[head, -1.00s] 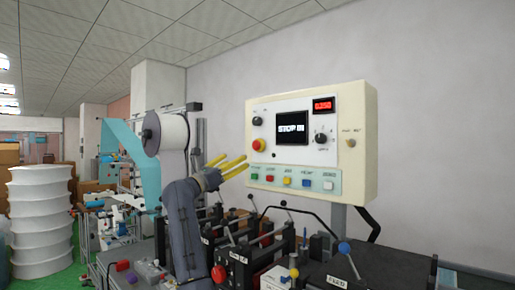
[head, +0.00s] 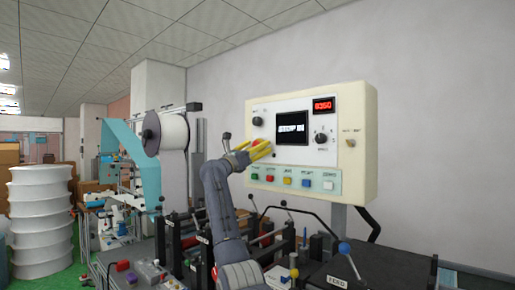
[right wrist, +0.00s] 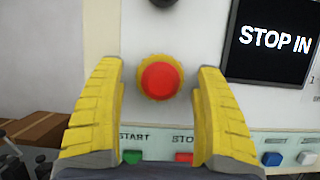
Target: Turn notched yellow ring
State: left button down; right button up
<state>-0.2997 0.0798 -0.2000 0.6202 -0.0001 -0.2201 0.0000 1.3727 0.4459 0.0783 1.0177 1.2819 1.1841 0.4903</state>
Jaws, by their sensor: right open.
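The notched yellow ring (right wrist: 160,56) surrounds a round red button (right wrist: 161,81) on the white control panel (right wrist: 215,95). In the right wrist view the ring sits between my two yellow fingers, with a clear gap on each side and no contact visible. My right gripper (right wrist: 161,105) is open. In the head view my right gripper (head: 262,149) is at the left part of the control panel (head: 362,140), and its fingers cover most of the ring and button. My left gripper is not in view.
A black screen (head: 293,127) is right of the button; it reads "STOP IN" in the wrist view. A black knob (head: 257,121) is above. A row of coloured push buttons (head: 287,182) lies below. Machine rollers and handles (head: 275,240) fill the space under the panel.

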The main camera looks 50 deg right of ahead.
jog(key=shift+d, duration=0.1)
jog(key=c, duration=1.3)
